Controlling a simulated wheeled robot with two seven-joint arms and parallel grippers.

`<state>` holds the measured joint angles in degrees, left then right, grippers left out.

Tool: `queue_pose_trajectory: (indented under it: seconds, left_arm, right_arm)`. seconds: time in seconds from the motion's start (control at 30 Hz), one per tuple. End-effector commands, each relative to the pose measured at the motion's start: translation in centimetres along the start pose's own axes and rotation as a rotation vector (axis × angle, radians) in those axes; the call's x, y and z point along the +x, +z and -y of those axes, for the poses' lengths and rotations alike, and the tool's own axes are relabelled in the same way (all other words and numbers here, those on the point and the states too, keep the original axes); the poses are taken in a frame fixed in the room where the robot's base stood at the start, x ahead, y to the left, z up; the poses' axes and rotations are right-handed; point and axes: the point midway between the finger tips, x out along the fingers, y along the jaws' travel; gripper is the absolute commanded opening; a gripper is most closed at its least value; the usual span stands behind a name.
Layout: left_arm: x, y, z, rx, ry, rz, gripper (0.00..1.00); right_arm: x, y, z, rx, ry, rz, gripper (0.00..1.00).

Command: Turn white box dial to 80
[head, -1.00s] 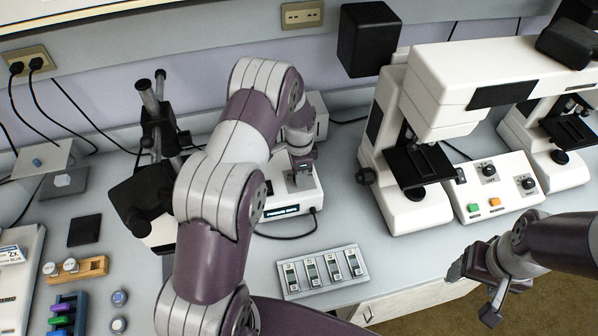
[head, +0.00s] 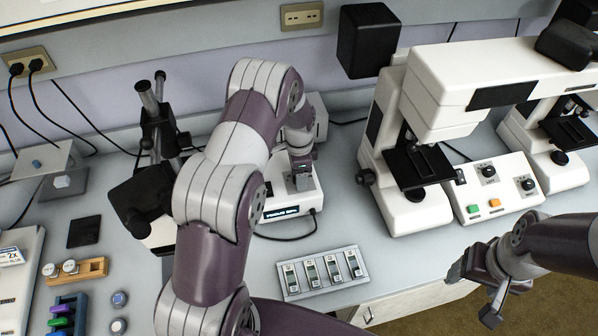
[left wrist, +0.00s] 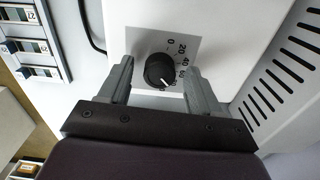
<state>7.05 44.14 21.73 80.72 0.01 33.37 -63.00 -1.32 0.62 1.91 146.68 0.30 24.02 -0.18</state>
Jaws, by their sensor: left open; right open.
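The dial's white line points to the lower right. My left gripper (left wrist: 157,80) is open, its fingers on either side of the dial; contact cannot be told. In the head view my left gripper (head: 301,182) is over the box. My right gripper (head: 474,287) is open and empty at the right front.
A white microscope (head: 425,90) and a control box with two knobs (head: 499,205) stand to the right. A black-armed stand (head: 145,195) is at the left. A cable runs beside the white box.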

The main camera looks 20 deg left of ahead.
Motion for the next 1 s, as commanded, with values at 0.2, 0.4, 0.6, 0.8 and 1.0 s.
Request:
queue_pose_trajectory:
  seconds: [0.2,0.4,0.6,0.8,1.0]
  left_arm:
    - [-4.3,-0.1,0.2,0.000,-0.008,-0.004,0.63]
    - [-9.5,-0.1,0.1,0.000,-0.005,-0.003,0.63]
    - [-12.2,-0.1,0.1,0.000,-0.003,-0.002,0.63]
    - [-12.6,0.0,0.0,0.000,-0.002,-0.001,0.63]
    - [-12.6,0.0,0.0,0.000,-0.002,-0.001,0.63]
  right_arm:
    - [1.0,0.1,0.0,0.000,0.000,0.000,0.70]
    - [1.7,0.2,0.0,0.000,0.000,0.000,0.70]
    - [1.9,0.2,0.0,0.000,0.000,0.000,0.70]
    - [1.9,0.2,0.0,0.000,0.000,0.000,0.70]
    - [1.9,0.2,0.0,0.000,0.000,0.000,0.70]
